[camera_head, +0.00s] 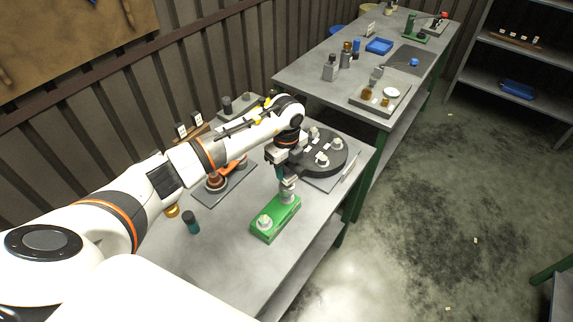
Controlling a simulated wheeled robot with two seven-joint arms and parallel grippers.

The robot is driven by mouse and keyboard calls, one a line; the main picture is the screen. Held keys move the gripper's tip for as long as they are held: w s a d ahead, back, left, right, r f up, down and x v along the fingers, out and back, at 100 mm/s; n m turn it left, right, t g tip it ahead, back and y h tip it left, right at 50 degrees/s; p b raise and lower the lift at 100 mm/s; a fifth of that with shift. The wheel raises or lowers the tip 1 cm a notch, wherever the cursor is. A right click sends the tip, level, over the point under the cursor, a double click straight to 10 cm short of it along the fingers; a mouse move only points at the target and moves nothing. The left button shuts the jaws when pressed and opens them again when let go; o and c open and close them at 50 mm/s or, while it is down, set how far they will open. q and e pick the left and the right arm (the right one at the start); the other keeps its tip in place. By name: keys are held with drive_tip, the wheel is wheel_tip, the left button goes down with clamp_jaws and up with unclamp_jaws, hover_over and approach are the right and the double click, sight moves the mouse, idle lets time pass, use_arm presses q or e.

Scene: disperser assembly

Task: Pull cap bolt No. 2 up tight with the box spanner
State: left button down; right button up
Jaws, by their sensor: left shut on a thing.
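My left gripper (281,160) points down over the far end of a green block (268,229) on the near table. It is shut on the box spanner (280,173), of which a dark teal part shows below the jaws. The spanner stands about upright above a pale metal fitting (288,189) at the block's far end; I cannot tell whether it is seated on a bolt there. A second pale fitting (264,222) stands at the block's near end. No bolt number is readable, so I cannot tell which is cap bolt No. 2. My right gripper is out of view.
A round black plate (325,139) with several pale parts lies just beyond my gripper. A dark green cylinder (191,222) and a brass piece (172,210) stand left of the block. The near table's (235,265) front part is bare. A second table with parts stands behind.

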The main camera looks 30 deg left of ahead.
use_arm(q)
drive_tip(key=shift+r, duration=0.1)
drive_tip(key=shift+f, duration=0.25)
idle(0.3)
drive_tip(key=shift+f+b, duration=0.7)
drive_tip(key=shift+f, duration=0.35)
drive_tip(key=shift+f+b, duration=0.35)
drive_tip(key=shift+b, duration=0.15)
